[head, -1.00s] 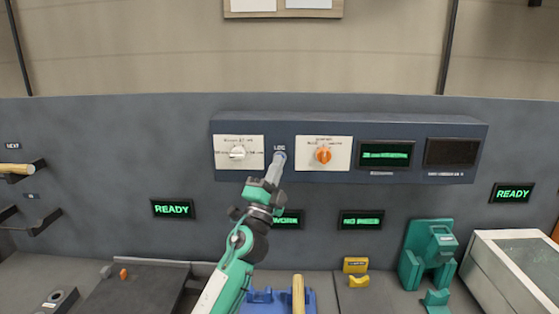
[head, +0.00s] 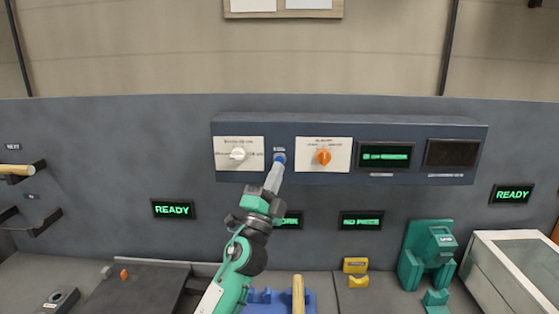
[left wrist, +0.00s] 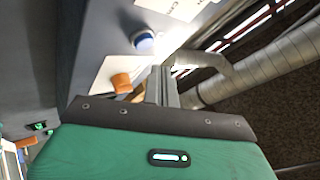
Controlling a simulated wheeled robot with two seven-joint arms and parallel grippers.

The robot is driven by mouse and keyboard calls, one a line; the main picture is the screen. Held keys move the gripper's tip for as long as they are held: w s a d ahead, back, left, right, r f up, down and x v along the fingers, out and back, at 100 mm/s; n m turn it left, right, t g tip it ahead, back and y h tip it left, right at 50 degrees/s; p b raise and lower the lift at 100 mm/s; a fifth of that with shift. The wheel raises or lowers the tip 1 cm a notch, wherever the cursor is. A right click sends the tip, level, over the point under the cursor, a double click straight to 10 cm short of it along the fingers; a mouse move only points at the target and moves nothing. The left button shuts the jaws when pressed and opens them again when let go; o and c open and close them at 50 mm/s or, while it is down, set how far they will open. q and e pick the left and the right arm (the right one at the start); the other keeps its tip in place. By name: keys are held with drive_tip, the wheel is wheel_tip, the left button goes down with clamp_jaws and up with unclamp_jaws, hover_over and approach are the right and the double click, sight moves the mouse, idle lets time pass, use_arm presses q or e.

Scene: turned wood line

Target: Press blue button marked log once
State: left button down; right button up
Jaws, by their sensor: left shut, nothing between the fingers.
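The blue button (head: 279,157) sits on the dark control box, between a white dial plate and an orange dial plate; its label above is too blurred to read now. My right gripper is not in view.
The orange knob (head: 323,156) is right of the button and the white knob (head: 238,154) left of it. Below stand a blue holder (head: 262,297) with a wooden rod and a green fixture (head: 428,256).

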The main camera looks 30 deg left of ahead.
use_arm(q)
drive_tip(key=shift+s+d, duration=0.5)
drive_tip(key=shift+s, duration=0.3)
drive_tip(key=shift+s+d, duration=0.45)
drive_tip(key=shift+s, duration=0.3)
